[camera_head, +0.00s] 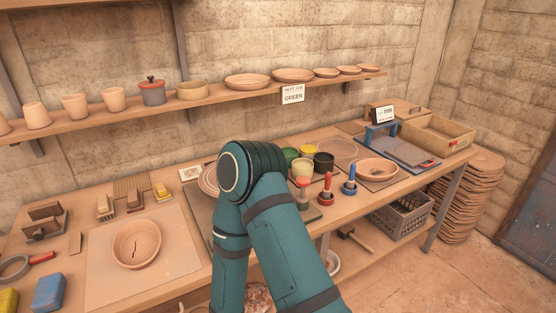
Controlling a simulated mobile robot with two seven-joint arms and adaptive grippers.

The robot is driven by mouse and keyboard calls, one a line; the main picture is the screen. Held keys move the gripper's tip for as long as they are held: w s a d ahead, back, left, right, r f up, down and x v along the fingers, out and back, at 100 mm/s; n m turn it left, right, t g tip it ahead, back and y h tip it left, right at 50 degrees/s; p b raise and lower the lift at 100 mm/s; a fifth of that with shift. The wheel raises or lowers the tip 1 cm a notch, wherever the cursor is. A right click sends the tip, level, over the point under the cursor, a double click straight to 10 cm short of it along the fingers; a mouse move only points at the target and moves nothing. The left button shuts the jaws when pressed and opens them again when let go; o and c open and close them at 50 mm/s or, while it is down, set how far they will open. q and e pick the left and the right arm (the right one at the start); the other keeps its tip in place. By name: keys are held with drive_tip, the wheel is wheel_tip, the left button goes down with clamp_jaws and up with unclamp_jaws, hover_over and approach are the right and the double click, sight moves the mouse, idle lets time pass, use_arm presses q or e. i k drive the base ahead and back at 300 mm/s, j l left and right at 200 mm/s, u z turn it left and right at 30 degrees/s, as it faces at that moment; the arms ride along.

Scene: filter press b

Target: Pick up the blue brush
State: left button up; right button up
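The blue brush (349,180) appears to be the upright blue-handled tool on a dark round base, on the workbench right of centre. It is small, so its bristles cannot be made out. A similar red tool (326,190) stands just left of it, and an orange-topped one (303,193) left of that. One of my teal arms rises from the bottom centre, bends at the elbow and hides part of the bench left of these tools. Neither gripper shows in this view, and nothing is seen touching the blue tool.
Colored pots (302,168) stand behind the tools. A terracotta bowl (377,169) is to their right, near a blue-framed press (405,149) and a wooden tray (436,134). A cracked bowl (136,244) and a blue block (49,292) are at left. A shelf (215,92) runs above.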

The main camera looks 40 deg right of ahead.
sight(350, 183)
drive_tip(key=j+z, duration=0.1)
drive_tip(key=z, duration=1.95)
drive_tip(key=l, duration=0.1)
